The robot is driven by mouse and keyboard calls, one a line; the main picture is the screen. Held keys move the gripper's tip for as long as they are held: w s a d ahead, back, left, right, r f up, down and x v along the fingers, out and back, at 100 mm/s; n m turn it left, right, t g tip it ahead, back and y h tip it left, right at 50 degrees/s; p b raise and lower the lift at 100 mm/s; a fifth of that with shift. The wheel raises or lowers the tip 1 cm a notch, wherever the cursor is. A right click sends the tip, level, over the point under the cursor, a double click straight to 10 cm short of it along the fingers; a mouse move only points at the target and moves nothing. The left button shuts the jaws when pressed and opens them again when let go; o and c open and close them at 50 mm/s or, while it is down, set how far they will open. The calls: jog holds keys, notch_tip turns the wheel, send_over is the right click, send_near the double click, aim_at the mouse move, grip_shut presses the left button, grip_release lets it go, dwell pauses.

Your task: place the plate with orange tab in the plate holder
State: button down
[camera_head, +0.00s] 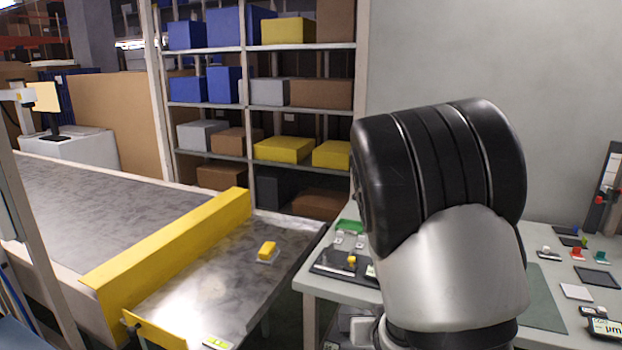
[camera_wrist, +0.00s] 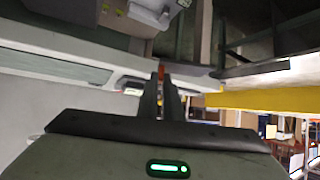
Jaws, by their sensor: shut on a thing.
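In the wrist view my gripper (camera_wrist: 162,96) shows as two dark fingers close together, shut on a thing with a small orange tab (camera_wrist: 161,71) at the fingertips. The plate below the tab is mostly hidden by the fingers, so I cannot tell its tilt. In the head view my arm's black and silver links hide the gripper and the middle of the worktable. I cannot clearly make out the plate holder; a dark slanted stand (camera_head: 604,188) with red and white parts is at the far right, and its role is unclear.
The worktable (camera_head: 318,285) carries a dark tray (camera_head: 333,264) at left and several small tabbed plates, including a red-tabbed one (camera_head: 577,254), at right. A yellow barrier (camera_head: 172,262) edges the conveyor. A yellow-topped piece (camera_head: 267,249) sits on the metal surface.

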notch_tip(320, 180, up, 20)
jog(key=p, duration=1.8)
jog(key=shift+r+p, duration=0.2)
jog(key=shift+p, duration=0.1)
jog(key=shift+w, duration=0.1)
